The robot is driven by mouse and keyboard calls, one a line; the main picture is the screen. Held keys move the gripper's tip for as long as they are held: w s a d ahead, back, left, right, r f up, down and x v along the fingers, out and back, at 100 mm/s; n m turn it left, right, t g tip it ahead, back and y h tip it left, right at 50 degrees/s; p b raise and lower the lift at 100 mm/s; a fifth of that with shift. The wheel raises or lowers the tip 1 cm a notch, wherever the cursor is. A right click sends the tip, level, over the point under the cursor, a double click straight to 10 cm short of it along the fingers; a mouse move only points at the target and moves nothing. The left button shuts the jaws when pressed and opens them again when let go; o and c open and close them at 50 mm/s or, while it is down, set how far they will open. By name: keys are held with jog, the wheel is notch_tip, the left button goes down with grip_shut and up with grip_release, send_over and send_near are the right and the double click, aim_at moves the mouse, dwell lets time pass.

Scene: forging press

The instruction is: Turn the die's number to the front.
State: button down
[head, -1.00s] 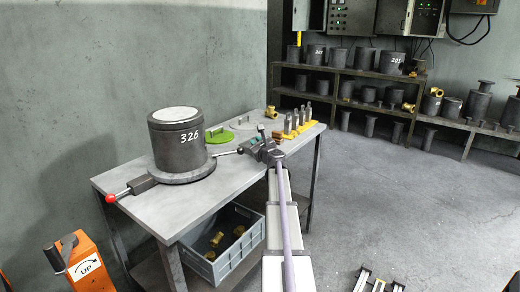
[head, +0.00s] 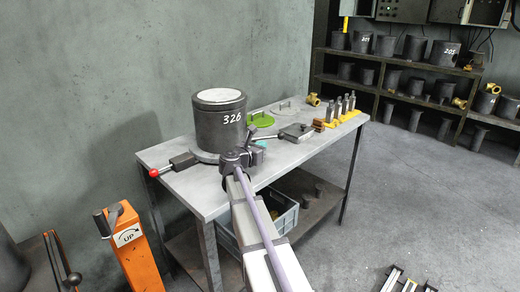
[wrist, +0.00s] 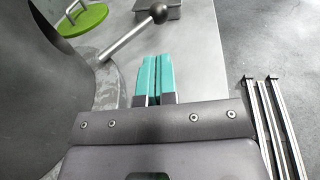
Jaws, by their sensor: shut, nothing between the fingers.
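The die (head: 218,128) is a dark grey cylinder with a pale top, standing on a round turntable (head: 202,156) on the grey table. Its white number 326 (head: 233,118) shows on the right part of its side. A lever with a black ball (head: 254,132) sticks out from the turntable's right; it also shows in the wrist view (wrist: 159,13). A red-ball lever (head: 153,172) is at the left. My gripper (head: 258,144) is low beside the turntable's front right. In the wrist view its teal fingers (wrist: 152,78) are together and empty, apart from the lever.
A grey block with a handle (head: 297,132), green lid (head: 262,120) and yellow rack of metal pieces (head: 338,118) stand on the table (head: 300,152). A grey crate (head: 285,222) is below. An orange post (head: 133,245) marked UP stands front left.

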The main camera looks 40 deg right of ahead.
aim_at(279, 137)
jog(key=x, duration=1)
jog(key=shift+w+d+b, duration=0.1)
jog(key=shift+b, duration=0.25)
